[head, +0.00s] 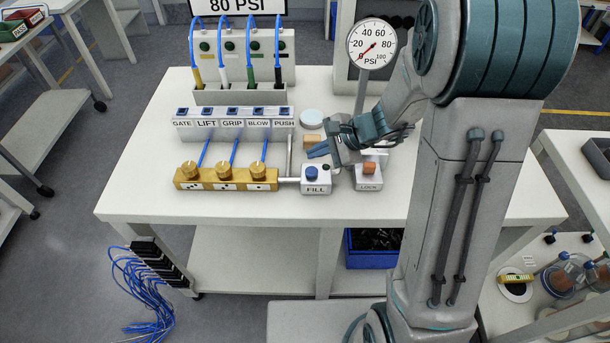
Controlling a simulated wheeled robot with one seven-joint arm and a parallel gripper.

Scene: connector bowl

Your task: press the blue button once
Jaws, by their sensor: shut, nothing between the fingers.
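The blue button (311,173) is a round knob on top of a small white box labelled FILL (316,188), near the front edge of the white table. My gripper (312,151) reaches in from the right, with blue fingers closed together and nothing between them. The fingertips show just above the blue button in the picture, with a visible gap. I cannot tell how high above the table they are.
The LOCK box (369,183) with an orange-red button stands close on the right. Brass knobs on a yellow block (226,184) stand to the left, joined by a pipe. A labelled row of ports (232,122) and a pressure gauge (372,44) stand behind.

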